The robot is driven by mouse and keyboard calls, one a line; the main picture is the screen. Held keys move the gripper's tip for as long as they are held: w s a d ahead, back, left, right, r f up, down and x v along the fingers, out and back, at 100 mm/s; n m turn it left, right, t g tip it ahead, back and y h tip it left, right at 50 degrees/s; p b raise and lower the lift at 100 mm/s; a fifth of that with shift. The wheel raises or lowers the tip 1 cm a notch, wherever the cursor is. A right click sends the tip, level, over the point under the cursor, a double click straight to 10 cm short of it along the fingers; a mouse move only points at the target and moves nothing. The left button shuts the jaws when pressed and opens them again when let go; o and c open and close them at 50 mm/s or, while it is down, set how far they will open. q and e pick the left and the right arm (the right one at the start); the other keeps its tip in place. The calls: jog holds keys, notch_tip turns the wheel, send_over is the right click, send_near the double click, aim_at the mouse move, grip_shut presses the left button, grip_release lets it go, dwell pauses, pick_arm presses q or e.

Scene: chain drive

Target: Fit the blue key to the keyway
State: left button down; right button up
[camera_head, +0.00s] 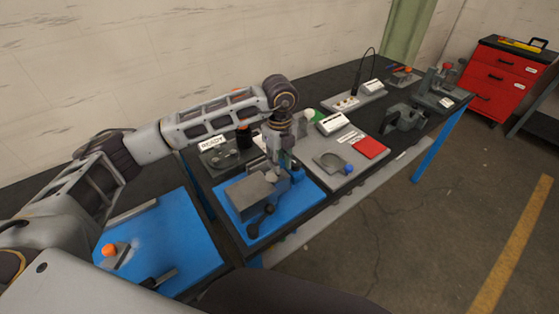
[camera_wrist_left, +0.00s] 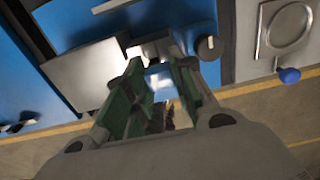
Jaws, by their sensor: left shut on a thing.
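My left gripper (camera_head: 285,170) reaches down over the grey metal block (camera_head: 248,193) on the blue mat (camera_head: 228,208). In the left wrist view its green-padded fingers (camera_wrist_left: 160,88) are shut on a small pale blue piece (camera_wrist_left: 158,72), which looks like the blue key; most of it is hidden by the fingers. The grey block (camera_wrist_left: 85,75) shows beside the fingers, with a metal part (camera_wrist_left: 155,48) just beyond the fingertips. I cannot make out the keyway, or whether the piece touches anything. My right gripper does not show.
A dark lever with a round knob (camera_head: 254,231) sticks out at the block's front. To the right are a grey plate with a blue ball (camera_head: 348,168) and a red pad (camera_head: 369,148). A second blue mat (camera_head: 185,235) with an orange ball (camera_head: 109,250) lies at the left.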

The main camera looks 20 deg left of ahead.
pick_arm(q)
jog(key=shift+f+b, duration=1)
jog(key=shift+f, duration=0.4)
dwell(0.4)
jog(key=c, duration=1.1)
grip_release()
jog(key=shift+r, duration=6)
jog(key=shift+s+f, duration=0.1)
jog(key=shift+s, duration=0.05)
